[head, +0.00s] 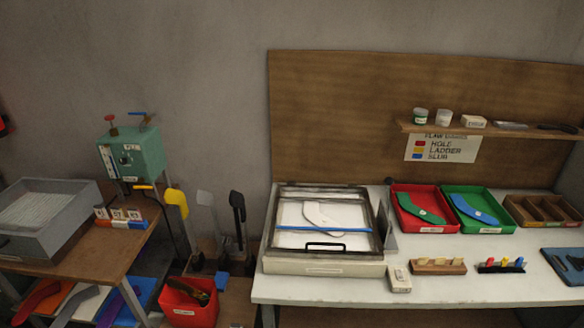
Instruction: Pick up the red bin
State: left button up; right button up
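Two red containers show in the head view. A shallow red bin (405,226) lies on the white table, left of a green bin (494,226). It holds a flat green sock-like piece (420,208) and has a pale label on its front. A deeper red bin (190,315) stands low at the bottom, between the wooden bench and the white table. It has a white label and holds dark and brownish items that I cannot make out. Neither of my grippers is in view.
The green bin holds a blue piece (472,209). A framed board box (325,266) stands left of the red bin on the white table (440,290). A brown divided tray (540,212) is at the right. Small pegged blocks (438,267) stand in front. A wooden shelf (480,131) hangs above.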

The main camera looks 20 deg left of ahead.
aim_at(182, 311)
jog(key=u, duration=1.4)
jog(key=i+j+z, duration=0.2)
jog(key=i+j, duration=0.3)
jog(key=i+j+z, duration=0.2)
jog(key=i+j, duration=0.3)
jog(key=i+j+z, duration=0.15)
jog(key=i+j, duration=0.3)
jog(key=j, duration=0.25)
